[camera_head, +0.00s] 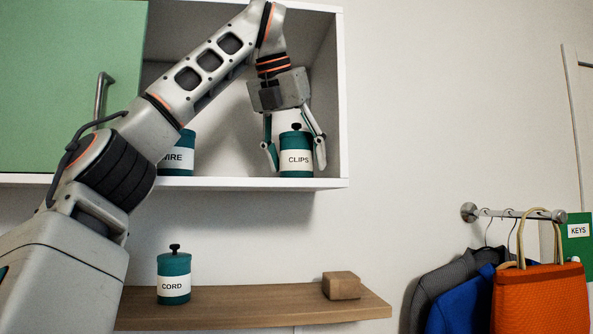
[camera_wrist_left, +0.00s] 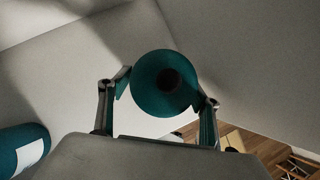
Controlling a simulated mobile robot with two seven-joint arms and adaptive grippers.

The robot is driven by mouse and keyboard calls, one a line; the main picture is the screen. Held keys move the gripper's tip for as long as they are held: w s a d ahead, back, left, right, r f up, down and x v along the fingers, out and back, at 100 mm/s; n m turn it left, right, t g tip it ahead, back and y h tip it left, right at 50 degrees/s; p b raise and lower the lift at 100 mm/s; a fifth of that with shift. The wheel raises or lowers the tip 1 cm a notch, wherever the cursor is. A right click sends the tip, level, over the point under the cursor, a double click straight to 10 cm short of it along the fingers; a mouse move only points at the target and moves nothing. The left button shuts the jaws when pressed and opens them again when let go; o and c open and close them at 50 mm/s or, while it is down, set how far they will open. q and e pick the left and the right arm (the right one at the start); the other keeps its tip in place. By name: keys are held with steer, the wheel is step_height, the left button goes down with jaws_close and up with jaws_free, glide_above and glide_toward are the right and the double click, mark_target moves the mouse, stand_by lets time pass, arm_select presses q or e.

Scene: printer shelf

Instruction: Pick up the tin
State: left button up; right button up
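A teal tin labelled CLIPS (camera_head: 297,160), with a white band and a black knob, stands upright on the floor of the white cabinet, near its right end. My left gripper (camera_head: 294,155) points down over it, with one finger on each side. The fingers look spread, with a small gap at the left one; contact on the right is unclear. In the left wrist view the tin's round lid (camera_wrist_left: 165,84) lies between the fingertips (camera_wrist_left: 164,95). A tin labelled WIRE (camera_head: 178,158) is partly hidden behind my left arm. A tin labelled CORD (camera_head: 174,275) stands below.
The cabinet's right wall (camera_head: 332,100) is close beside the gripper. A green door (camera_head: 65,80) is at the left. The wooden shelf (camera_head: 250,305) below carries a brown block (camera_head: 341,285). Jackets and an orange bag (camera_head: 540,300) hang from a rail at the right.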

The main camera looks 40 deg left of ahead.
arm_select(q)
steer(key=c, duration=0.9)
steer(key=shift+c, duration=0.2)
arm_select(e)
steer(key=shift+d, duration=0.25)
steer(key=shift+d, duration=0.15)
arm_select(q)
steer(key=shift+r, duration=0.1)
steer(key=shift+r, duration=0.65)
steer(key=s+d+b, duration=0.2)
steer(key=s+d, duration=0.8)
steer(key=d, duration=0.4)
steer(key=shift+s+d, duration=0.25)
steer(key=shift+s, duration=0.1)
arm_select(e)
steer(key=a, duration=0.1)
steer(key=w+a, duration=0.1)
steer(key=shift+w+a+r+t+y, duration=0.1)
steer(key=shift+a+r+t+y, duration=0.2)
steer(key=shift+r+y, duration=0.1)
steer(key=shift+f, duration=0.2)
